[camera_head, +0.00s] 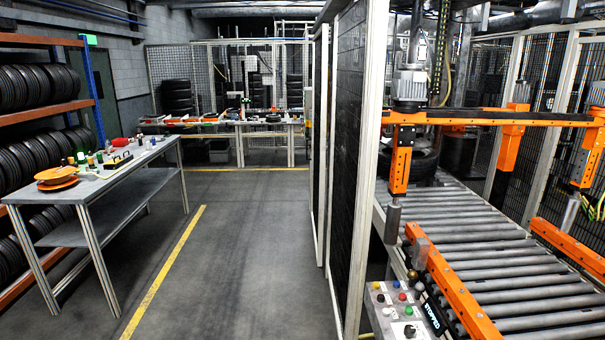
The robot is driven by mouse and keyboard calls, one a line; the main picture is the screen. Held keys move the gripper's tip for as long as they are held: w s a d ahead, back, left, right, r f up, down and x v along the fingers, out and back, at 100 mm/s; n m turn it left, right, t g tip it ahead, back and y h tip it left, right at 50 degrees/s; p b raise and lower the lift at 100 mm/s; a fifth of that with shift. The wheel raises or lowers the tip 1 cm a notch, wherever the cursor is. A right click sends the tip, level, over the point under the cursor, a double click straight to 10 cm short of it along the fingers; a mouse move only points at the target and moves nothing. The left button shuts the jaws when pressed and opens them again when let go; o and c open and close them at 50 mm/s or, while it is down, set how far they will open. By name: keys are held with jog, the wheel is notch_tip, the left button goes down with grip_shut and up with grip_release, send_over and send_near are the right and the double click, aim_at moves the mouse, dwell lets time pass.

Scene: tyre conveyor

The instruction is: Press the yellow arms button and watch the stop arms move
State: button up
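A control panel (393,325) with several small coloured buttons stands at the bottom, right of centre, beside the roller conveyor (490,242). A small yellow button (380,298) appears on its left part, near a red button (402,297). A dark display (433,313) beside the buttons reads "STOPPED". An orange arm (450,280) lies along the near side of the conveyor, and another orange arm (570,247) lies along the far side. I cannot tell from this view which orange parts are the stop arms. My gripper is not in view.
An orange gantry (470,117) spans the conveyor, with a tyre (422,162) behind it. A mesh fence (350,150) stands left of the conveyor. A workbench (110,178) with small items and a tyre rack (40,117) are at left. The floor between is clear.

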jog(key=c, duration=0.6)
grip_shut()
dwell(0.8)
